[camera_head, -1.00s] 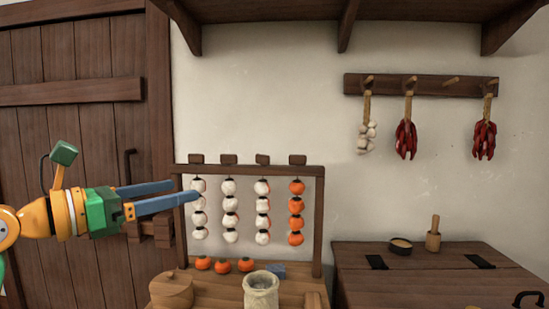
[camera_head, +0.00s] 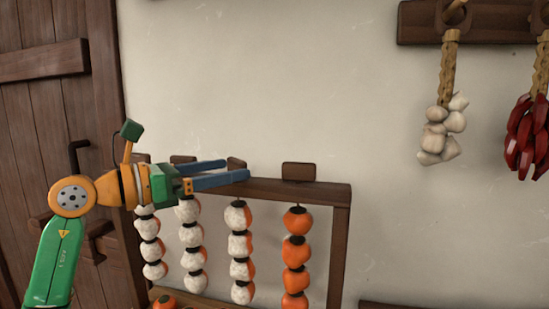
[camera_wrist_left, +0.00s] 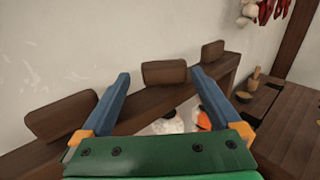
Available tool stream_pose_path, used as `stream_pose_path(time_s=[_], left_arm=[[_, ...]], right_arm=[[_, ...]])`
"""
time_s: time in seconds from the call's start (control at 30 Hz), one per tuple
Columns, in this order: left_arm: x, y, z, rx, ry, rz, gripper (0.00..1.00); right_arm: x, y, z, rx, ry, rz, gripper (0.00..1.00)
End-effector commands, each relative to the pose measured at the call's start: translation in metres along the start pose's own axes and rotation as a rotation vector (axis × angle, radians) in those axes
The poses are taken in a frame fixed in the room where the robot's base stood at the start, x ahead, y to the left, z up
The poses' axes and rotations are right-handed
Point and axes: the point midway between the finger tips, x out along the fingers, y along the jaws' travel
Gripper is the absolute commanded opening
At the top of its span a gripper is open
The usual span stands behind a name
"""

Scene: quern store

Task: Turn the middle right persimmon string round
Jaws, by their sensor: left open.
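The middle right persimmon string (camera_head: 240,244) hangs from the rack's top rail, its fruits white with orange showing along the right side. The wooden tab (camera_wrist_left: 164,72) above it stands on the rail, and its top shows in the head view (camera_head: 237,162). My left gripper (camera_head: 237,169) is open at that tab. In the left wrist view its blue fingers (camera_wrist_left: 160,76) stand either side of the tab, with gaps; whether they touch it I cannot tell. Part of the string (camera_wrist_left: 168,127) shows below the rail. My right gripper is not in view.
A fully orange string (camera_head: 297,252) hangs to the right, its tab (camera_head: 298,172) close by on the rail (camera_head: 322,191). Two mostly white strings (camera_head: 191,236) hang to the left. Garlic (camera_head: 440,130) and chillies (camera_head: 526,140) hang on the wall further right.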

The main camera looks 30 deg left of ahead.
Motion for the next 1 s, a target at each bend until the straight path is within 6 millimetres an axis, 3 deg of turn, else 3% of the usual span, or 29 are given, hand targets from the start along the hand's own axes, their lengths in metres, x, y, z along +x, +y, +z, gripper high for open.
stream_pose_path(time_s=[0.1,0.4,0.7,0.77,1.0], left_arm=[[0.009,0.000,0.004,-0.002,0.000,-0.001,1.00],[0.064,0.000,0.005,-0.003,-0.001,-0.002,1.00],[0.071,0.000,0.000,0.000,0.001,0.001,1.00],[0.071,0.000,0.000,0.000,0.000,0.001,0.86],[0.071,0.000,0.000,0.000,0.000,0.001,0.22]], right_arm=[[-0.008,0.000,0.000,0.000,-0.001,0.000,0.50],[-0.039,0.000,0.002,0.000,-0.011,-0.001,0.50],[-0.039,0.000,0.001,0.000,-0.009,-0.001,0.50],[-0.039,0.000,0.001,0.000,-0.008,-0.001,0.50],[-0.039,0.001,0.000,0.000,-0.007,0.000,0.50]])
